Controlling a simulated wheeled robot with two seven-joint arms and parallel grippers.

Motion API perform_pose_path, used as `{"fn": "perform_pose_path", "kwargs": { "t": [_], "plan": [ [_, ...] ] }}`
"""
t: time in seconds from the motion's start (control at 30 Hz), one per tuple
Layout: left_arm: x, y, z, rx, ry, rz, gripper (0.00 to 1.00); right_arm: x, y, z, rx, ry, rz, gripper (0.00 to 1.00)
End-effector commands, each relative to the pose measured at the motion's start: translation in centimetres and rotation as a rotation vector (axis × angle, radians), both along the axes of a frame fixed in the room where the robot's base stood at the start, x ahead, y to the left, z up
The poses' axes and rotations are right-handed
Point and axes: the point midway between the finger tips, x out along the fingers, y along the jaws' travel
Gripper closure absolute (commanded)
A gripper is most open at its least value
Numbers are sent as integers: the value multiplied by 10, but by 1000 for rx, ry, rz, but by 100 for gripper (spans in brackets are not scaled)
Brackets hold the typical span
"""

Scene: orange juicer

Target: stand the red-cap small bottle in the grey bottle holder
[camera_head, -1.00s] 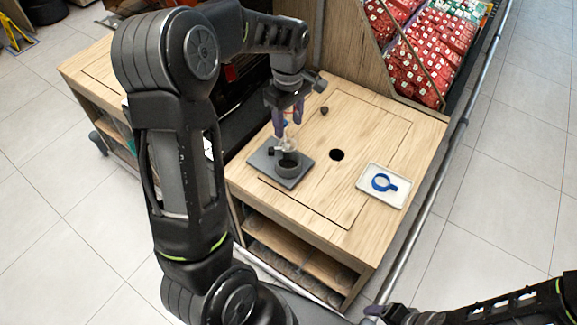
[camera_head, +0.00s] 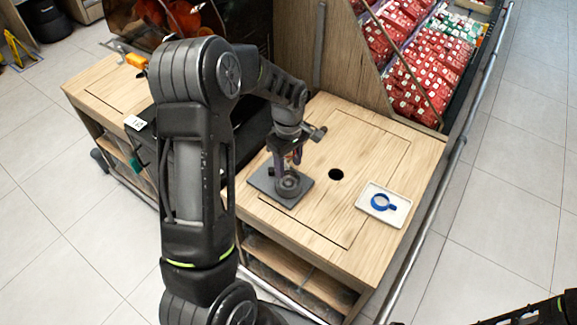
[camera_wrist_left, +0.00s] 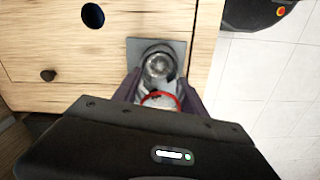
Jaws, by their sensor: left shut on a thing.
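The grey bottle holder is a flat plate with a round cup (camera_head: 260,178), at the left front of the wooden table top. My left gripper (camera_head: 287,168) is just above the cup, pointing down. In the left wrist view, my left gripper (camera_wrist_left: 162,92) is shut on the small clear bottle with a red ring at its cap (camera_wrist_left: 160,97). The bottle lines up with the holder (camera_wrist_left: 135,46) beyond it. In the head view the gripper mostly hides the bottle. I cannot tell whether its base is inside the cup.
A white tray (camera_head: 402,213) with a blue ring-shaped item (camera_head: 382,202) lies at the right of the table. A round dark hole (camera_head: 336,174) is in the table's middle. A dark knob (camera_wrist_left: 48,75) shows in the left wrist view. Red packs (camera_head: 415,85) fill a bin behind.

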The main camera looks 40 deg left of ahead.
Motion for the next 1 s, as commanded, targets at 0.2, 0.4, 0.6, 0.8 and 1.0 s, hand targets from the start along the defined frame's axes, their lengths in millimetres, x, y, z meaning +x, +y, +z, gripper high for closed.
{"fn": "perform_pose_path", "kwargs": {
  "t": [0.2, 0.4, 0.6, 0.8, 1.0],
  "plan": [
    [0, 0, -18, 0, -1, 0, 89, -1, 0, 3, -1, 1, -1, 29],
    [0, 0, -18, 0, -1, 0, 89, -1, 0, 3, -1, 1, -1, 29],
    [0, 0, -25, 0, -1, 0, 89, 0, 0, -3, 0, 0, 0, 29],
    [0, 0, -24, 0, -1, 0, 38, 0, 0, -2, 1, -1, 1, 29],
    [0, 0, -24, 0, -1, 0, 29, 0, 0, -2, 1, -1, 1, 29]
  ]
}}
